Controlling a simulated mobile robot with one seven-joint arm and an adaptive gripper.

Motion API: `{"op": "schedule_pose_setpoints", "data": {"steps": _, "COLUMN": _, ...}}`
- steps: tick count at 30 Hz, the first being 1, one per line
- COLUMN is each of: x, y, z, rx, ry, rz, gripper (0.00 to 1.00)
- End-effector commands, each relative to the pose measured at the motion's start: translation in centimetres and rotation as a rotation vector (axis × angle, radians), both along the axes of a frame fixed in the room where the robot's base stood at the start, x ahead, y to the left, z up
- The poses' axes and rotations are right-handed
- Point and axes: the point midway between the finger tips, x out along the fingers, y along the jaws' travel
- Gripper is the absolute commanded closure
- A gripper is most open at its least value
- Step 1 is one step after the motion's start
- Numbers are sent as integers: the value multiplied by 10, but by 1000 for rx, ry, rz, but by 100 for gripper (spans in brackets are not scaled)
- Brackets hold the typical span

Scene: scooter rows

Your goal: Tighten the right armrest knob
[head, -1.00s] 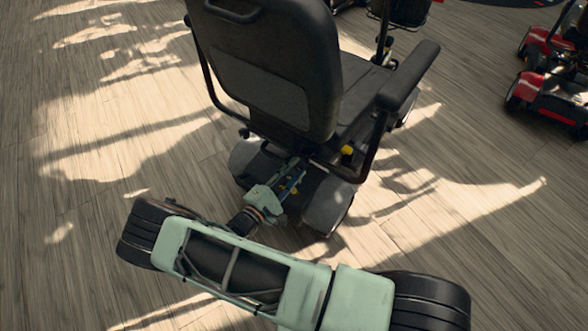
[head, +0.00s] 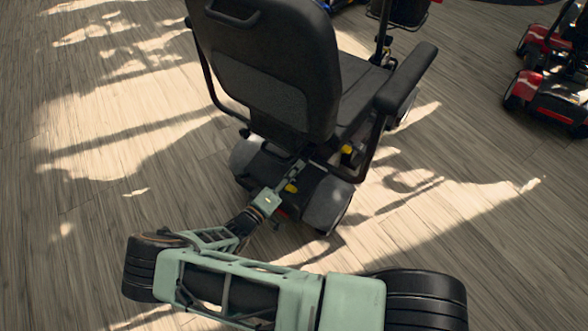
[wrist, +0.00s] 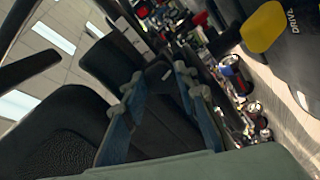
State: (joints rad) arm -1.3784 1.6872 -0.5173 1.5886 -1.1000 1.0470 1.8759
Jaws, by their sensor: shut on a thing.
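The scooter's right armrest (head: 408,78) is a black pad on a dark tube (head: 372,150) that bends down and in behind the seat. My gripper (head: 299,166) reaches under the seat back from the lower left, to where that tube runs in. In the wrist view its two blue-grey fingers (wrist: 157,80) stand some way apart against dark seat parts. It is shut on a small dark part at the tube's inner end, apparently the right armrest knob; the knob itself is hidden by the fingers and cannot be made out.
The black seat back (head: 268,70) stands right above my gripper. A yellow part (head: 347,150) is under the seat at the right, and another yellow part (wrist: 262,27) shows in the wrist view. A red scooter (head: 550,92) stands at the far right. The wooden floor at left is clear.

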Motion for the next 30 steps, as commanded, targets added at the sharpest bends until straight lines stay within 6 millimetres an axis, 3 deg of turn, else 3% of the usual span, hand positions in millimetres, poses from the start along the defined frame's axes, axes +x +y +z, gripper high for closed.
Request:
{"op": "schedule_pose_setpoints", "data": {"steps": 12, "x": 0, "y": 1, "z": 0, "rx": 166, "ry": -116, "rz": 1, "gripper": 97}}
{"op": "schedule_pose_setpoints", "data": {"steps": 29, "x": 0, "y": 1, "z": -1, "rx": 193, "ry": -134, "rz": 0, "gripper": 97}}
{"op": "schedule_pose_setpoints", "data": {"steps": 30, "x": 0, "y": 1, "z": -1, "rx": 193, "ry": -134, "rz": 0, "gripper": 72}}
